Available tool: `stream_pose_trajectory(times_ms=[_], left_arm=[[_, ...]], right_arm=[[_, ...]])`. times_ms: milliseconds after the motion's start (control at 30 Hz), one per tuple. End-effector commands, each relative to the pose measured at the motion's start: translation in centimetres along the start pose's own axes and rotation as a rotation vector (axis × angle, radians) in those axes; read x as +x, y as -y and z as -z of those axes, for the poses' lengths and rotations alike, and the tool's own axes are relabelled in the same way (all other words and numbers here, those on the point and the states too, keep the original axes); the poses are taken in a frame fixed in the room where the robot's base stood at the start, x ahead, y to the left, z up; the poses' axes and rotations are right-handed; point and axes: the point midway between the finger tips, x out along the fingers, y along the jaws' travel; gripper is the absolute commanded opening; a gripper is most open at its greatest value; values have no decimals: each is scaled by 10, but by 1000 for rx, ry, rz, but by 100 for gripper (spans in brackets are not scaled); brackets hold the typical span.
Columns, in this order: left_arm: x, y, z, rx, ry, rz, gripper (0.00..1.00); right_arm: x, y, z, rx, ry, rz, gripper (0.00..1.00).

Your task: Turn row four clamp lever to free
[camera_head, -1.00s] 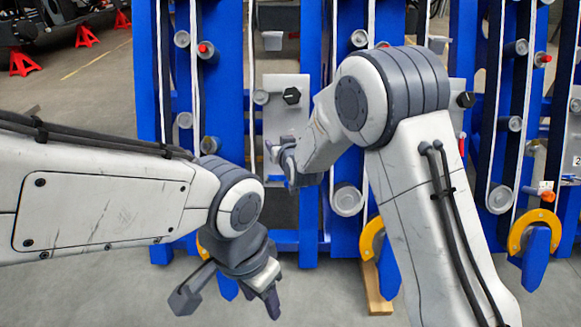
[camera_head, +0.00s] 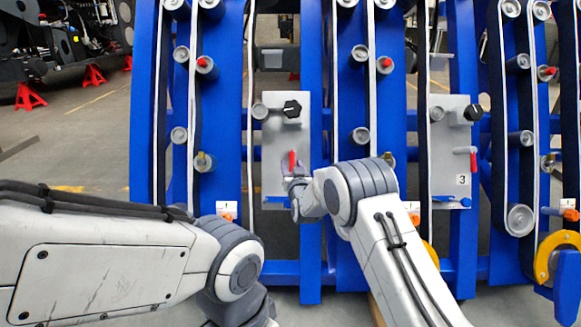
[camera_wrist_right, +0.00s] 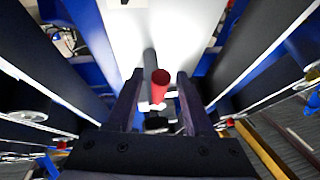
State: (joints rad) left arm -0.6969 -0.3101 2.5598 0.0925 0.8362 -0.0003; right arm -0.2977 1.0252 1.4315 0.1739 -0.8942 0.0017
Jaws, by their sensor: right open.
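A red clamp lever (camera_head: 292,160) stands on the grey plate (camera_head: 272,182) in the middle of the head view. Its upper part looks upright and its lower end is hidden by my right gripper (camera_head: 293,181). I see no number on this plate. In the right wrist view the red lever (camera_wrist_right: 160,84) points towards the camera, between the two dark fingers of my open right gripper (camera_wrist_right: 160,98). There is a gap on each side, and whether a finger touches it I cannot tell. My left arm is at the lower left, its fingers outside the picture.
A black knob (camera_head: 292,109) sits above the lever on the same plate. A second plate marked 3 (camera_head: 440,165), with its own red lever (camera_head: 473,158), is to the right. Blue uprights (camera_head: 228,120) and rollers flank the plate closely.

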Motion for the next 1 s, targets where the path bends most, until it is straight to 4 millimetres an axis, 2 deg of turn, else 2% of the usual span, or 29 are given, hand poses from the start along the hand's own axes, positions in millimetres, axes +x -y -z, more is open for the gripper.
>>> stream_pose_trajectory(times_ms=[100, 233, 633, 767, 800, 1000], left_arm=[[8, 1, 0, 0, 0, 0, 50], [11, 1, -1, 0, 0, 0, 50], [11, 1, -1, 0, 0, 0, 50], [11, 1, -1, 0, 0, 0, 50], [11, 1, -1, 0, 0, 0, 50], [11, 1, -1, 0, 0, 0, 50]], right_arm=[[15, 0, -2, -1, -2, -1, 52], [24, 0, -2, -1, 0, 0, 52], [28, 0, 0, 0, 1, 0, 52], [28, 0, 0, 0, 1, 0, 2], [28, 0, 0, 0, 1, 0, 0], [28, 0, 0, 0, 1, 0, 0]])
